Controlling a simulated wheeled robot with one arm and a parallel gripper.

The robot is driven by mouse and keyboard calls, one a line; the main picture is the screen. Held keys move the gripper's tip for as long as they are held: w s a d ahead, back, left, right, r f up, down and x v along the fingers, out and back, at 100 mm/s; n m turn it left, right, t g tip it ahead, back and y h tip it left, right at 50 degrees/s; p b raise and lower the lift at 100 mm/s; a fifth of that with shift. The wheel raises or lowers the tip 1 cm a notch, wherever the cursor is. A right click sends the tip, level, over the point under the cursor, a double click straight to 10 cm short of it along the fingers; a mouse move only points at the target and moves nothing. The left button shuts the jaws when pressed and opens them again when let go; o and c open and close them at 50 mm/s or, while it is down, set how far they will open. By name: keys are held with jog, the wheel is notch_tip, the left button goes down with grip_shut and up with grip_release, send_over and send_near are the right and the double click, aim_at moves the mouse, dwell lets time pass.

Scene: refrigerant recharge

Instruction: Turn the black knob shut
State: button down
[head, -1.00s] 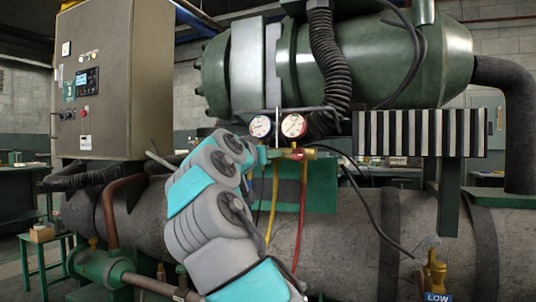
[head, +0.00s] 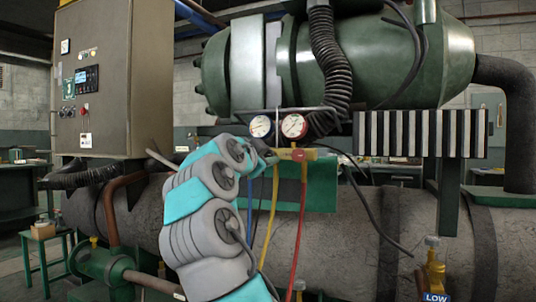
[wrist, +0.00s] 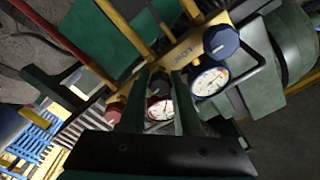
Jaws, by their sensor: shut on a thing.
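The yellow manifold body (head: 310,153) hangs below two round gauges in the head view. In the wrist view the black knob (wrist: 158,84) is between the two dark fingers of my gripper (wrist: 160,74), which is shut on it. The fingers hide much of the knob, and I cannot tell its turn angle. A blue knob (wrist: 221,41) is to the right of the fingers and a red knob (wrist: 115,110) to the left. In the head view my gripper (head: 268,156) is at the manifold's left end; the arm hides the black knob.
A grey control cabinet (head: 115,80) stands left; a large grey tank (head: 340,240) runs behind.

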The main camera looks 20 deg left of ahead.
jog(key=shift+m, duration=0.9)
jog(key=c, duration=0.6)
grip_release()
jog(key=shift+s, duration=0.1)
jog(key=s+b, duration=0.1)
jog(key=s, duration=0.6)
jog(key=shift+s+a, duration=0.3)
jog(key=shift+s, duration=0.1)
